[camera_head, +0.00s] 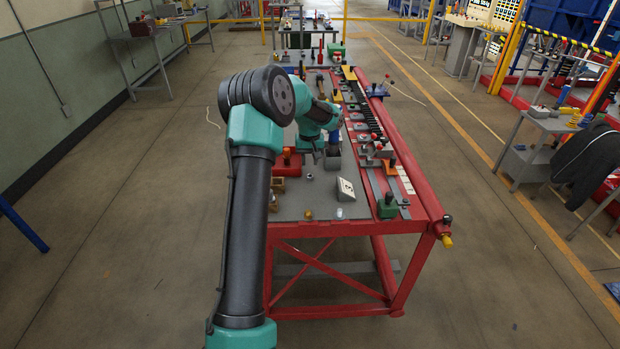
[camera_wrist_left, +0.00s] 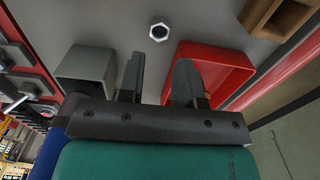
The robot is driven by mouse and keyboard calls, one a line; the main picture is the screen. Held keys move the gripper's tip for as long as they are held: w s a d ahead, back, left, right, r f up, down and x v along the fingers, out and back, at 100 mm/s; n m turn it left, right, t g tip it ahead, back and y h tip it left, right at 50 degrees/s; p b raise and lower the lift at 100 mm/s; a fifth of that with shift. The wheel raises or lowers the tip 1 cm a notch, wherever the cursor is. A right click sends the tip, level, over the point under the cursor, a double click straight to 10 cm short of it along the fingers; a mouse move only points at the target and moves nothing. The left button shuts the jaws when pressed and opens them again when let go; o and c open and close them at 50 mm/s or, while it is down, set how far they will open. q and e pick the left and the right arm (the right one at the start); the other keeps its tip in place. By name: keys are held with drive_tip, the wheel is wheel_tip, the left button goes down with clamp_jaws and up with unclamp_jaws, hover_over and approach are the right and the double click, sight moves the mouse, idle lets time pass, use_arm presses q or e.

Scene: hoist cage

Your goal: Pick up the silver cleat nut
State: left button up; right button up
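The silver cleat nut (camera_wrist_left: 159,32) is a small hexagonal ring lying flat on the grey bench top in the left wrist view. In the head view it is a tiny grey spot (camera_head: 309,177) in front of the gap between the red tray and the grey box. My left gripper (camera_wrist_left: 158,80) is open, its two dark fingers apart with nothing between them. The nut lies beyond the fingertips, apart from them. In the head view my left gripper (camera_head: 318,153) is small and partly hidden by my arm. My right gripper is not in view.
A red tray (camera_wrist_left: 240,62) stands close to one finger and a grey open box (camera_wrist_left: 85,62) close to the other. A wooden box (camera_wrist_left: 262,14) is nearby. In the head view a white block (camera_head: 345,189) stands on the bench; rails and parts line its right side.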

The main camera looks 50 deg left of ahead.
use_arm(q)
drive_tip(key=shift+f, duration=0.4)
drive_tip(key=shift+f, duration=2.6)
drive_tip(key=c, duration=0.6)
